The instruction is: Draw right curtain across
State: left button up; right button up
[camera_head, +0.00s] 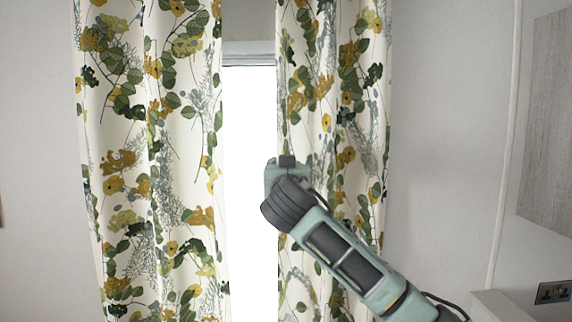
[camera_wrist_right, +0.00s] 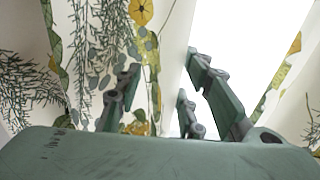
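The right curtain (camera_head: 345,90) is white with green and yellow leaf print and hangs in folds right of the bright window gap. The left curtain (camera_head: 150,120), in the same print, hangs on the other side. My right gripper (camera_head: 286,162) is in front of the right curtain's inner edge at mid height; its fingers are mostly hidden in the head view. In the right wrist view, the fingers (camera_wrist_right: 160,76) stand apart, with patterned curtain cloth (camera_wrist_right: 100,50) behind and between them. I cannot tell whether they touch it. My left gripper is out of view.
The bright window (camera_head: 250,140) shows between the curtains. A grey wooden cabinet (camera_head: 548,120) hangs at the right, with a wall socket (camera_head: 552,292) below it. The wall right of the curtain is bare.

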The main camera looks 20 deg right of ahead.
jog(key=shift+w+d, duration=0.1)
jog(key=shift+w, duration=0.4)
grip_shut()
dwell(0.3)
